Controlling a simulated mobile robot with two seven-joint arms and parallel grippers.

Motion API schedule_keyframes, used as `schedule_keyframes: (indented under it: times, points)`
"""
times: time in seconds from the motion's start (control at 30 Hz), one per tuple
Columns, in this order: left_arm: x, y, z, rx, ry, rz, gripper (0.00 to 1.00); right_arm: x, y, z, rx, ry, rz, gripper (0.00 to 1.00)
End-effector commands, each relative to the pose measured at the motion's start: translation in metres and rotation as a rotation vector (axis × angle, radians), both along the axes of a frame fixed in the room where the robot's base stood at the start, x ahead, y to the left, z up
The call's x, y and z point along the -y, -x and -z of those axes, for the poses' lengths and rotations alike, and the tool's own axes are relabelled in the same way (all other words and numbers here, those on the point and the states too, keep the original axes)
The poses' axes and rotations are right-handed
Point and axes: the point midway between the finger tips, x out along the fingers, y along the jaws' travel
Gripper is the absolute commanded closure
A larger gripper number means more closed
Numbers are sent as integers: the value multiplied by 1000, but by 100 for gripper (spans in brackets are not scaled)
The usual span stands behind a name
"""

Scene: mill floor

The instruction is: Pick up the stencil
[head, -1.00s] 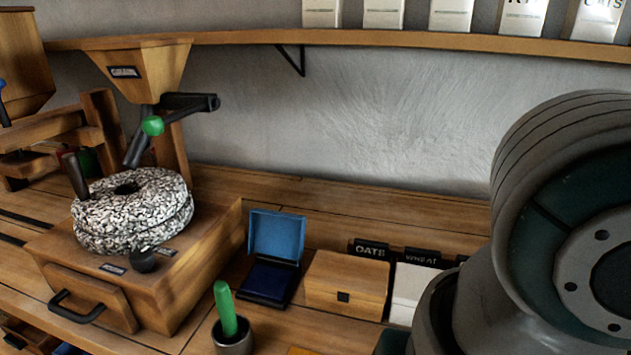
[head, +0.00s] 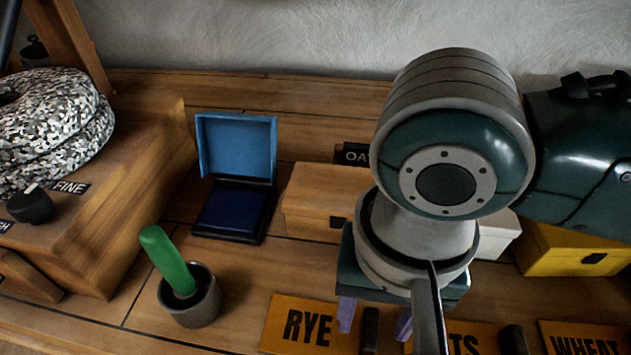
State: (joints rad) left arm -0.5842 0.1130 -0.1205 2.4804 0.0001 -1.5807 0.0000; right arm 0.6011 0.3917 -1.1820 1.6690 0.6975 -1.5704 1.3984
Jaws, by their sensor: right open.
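Three orange stencil plates lie along the front of the bench: the RYE stencil (head: 297,325), the OATS stencil (head: 474,338), partly hidden by my arm, and the WHEAT stencil (head: 590,340), cut off by the picture edge. A dark upright grip (head: 370,331) stands at the right end of the RYE stencil. My right gripper (head: 375,318) is open, its purple fingertips showing to either side of that grip in the picture. I cannot tell how far above it they are. My left gripper is out of view.
A blue ink pad (head: 231,209) with its lid up and a grey cup (head: 191,299) with a green-handled tool (head: 167,259) stand to the left. Behind my arm are a wooden box (head: 308,202) and a yellow box (head: 575,252). The millstone (head: 55,125) is far left.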

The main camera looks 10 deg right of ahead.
Motion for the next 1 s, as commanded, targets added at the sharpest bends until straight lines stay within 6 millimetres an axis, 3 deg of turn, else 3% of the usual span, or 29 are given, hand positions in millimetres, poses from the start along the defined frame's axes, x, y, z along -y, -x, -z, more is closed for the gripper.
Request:
schedule_keyframes:
  times: [0.1,0.37,0.87,1.0]
  points:
    - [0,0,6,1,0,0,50,0,0,16,1,0,1,45]
    - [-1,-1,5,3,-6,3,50,0,0,19,1,-1,-1,45]
    - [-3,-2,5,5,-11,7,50,0,0,19,1,-1,-1,99]
    - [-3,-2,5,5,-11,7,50,0,0,19,1,-1,-1,100]
